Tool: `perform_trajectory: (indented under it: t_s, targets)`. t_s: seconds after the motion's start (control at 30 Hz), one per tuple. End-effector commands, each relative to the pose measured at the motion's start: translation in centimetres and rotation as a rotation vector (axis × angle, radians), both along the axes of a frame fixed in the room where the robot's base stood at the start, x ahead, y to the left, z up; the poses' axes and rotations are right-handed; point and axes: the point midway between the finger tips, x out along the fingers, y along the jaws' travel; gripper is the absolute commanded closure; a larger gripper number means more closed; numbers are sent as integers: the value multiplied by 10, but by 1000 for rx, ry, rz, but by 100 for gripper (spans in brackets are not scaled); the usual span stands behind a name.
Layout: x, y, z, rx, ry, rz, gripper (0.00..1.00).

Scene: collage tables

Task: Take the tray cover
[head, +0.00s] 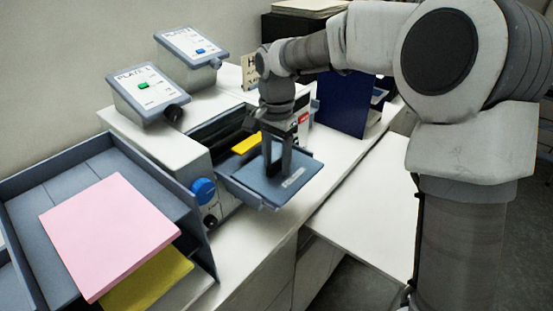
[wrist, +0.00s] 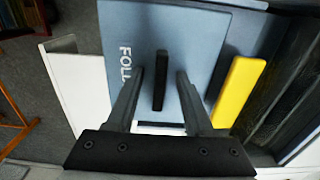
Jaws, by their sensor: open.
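The tray cover (head: 306,166) is a flat blue-grey panel on the pulled-out tray of the machine at the centre of the head view. It also shows in the wrist view (wrist: 205,45), with white lettering starting "FOLL" and an upright black handle (wrist: 160,88). My gripper (head: 277,173) points down over the cover. In the wrist view my gripper (wrist: 161,72) is open, with one finger on each side of the handle and gaps between. Whether the fingertips touch the cover is not clear.
A yellow bar (wrist: 238,90) lies beside the cover, towards the machine. A blue knob (head: 203,190) is on the machine's front. A tray holding pink sheets (head: 110,235) stands at lower left. A dark blue panel (head: 345,103) stands behind. Two tilted control boxes (head: 148,92) sit at the back left.

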Motion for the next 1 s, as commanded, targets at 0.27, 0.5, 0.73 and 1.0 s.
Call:
perform_trajectory:
  t_s: [0.27,0.5,0.73,1.0]
  targets:
    - [0,0,0,0,0,0,58]
    - [0,0,0,1,1,0,100]
    - [0,0,0,1,1,0,100]
    - [0,-2,0,1,1,-1,100]
